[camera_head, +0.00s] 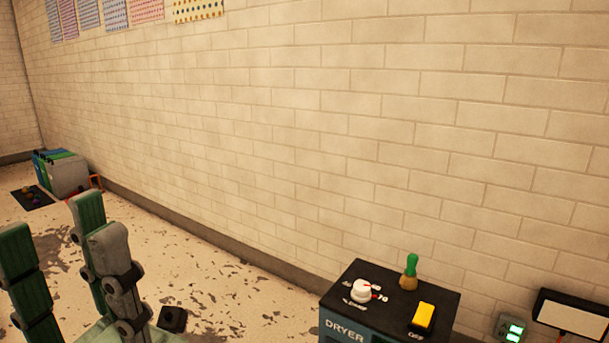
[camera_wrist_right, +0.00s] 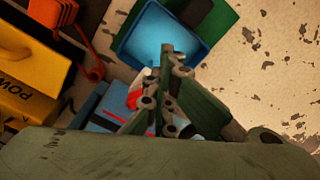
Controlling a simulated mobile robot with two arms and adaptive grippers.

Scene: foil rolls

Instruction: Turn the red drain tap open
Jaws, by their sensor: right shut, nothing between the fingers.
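The right wrist view shows a small red part (camera_wrist_right: 135,98) with white beside it, on a blue body (camera_wrist_right: 90,104); it looks like the red tap. My right gripper's fingers partly cover it, so I cannot tell its turn or whether they touch it. My right gripper (camera_wrist_right: 166,62) is shut and empty, its fingers together in front of the red part and a blue tray (camera_wrist_right: 150,36). My left gripper (camera_head: 58,232) is at the lower left of the head view, its fingers apart and nothing between them. The tap does not show in the head view.
A yellow machine (camera_wrist_right: 30,65) and orange part (camera_wrist_right: 92,70) lie left in the wrist view.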

